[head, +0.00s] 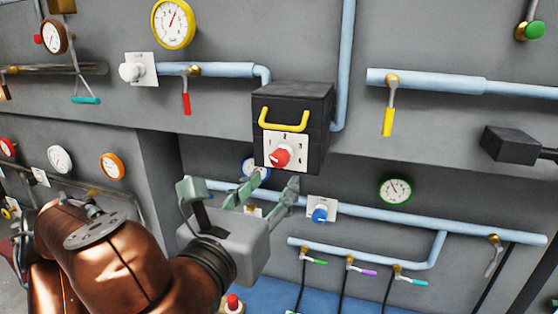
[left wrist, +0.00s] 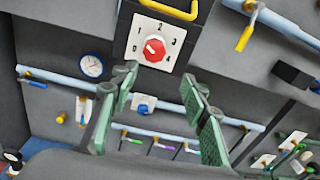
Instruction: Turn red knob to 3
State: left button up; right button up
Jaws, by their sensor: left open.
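The red knob (head: 281,157) sits on a white plate with printed numbers, on the front of a black box (head: 318,115) with a yellow handle (head: 284,120). In the left wrist view the knob (left wrist: 155,49) shows between the numbers 1 to 4. Its small white mark appears toward the left side, but the exact setting is hard to read. My left gripper (head: 273,182) is open and empty, just below and in front of the knob, not touching it. In the left wrist view the open fingers (left wrist: 160,84) are spread below the knob. My right gripper is not in view.
A blue knob (head: 320,214) on a white plate is below the box, by a pale blue pipe (head: 430,220). A red-handled valve (head: 186,103) and a yellow-handled valve (head: 388,120) flank the box. A black block (head: 510,146) juts out at right.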

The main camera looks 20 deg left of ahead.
aim_at(278, 162)
pick_arm(q)
jog(key=shift+n+y, duration=0.3)
jog(key=w+p, duration=0.1)
jog(key=w, duration=0.1)
jog(key=w+r, duration=0.1)
jog(key=w, duration=0.1)
jog(key=w+a+p, duration=0.1)
jog(key=w, duration=0.1)
jog(key=shift+w+r+p, duration=0.15)
jog(key=shift+w+p, duration=0.15)
jog(key=shift+p, duration=0.05)
jog(key=shift+w+d, duration=0.1)
jog(key=shift+w, duration=0.35)
grip_shut()
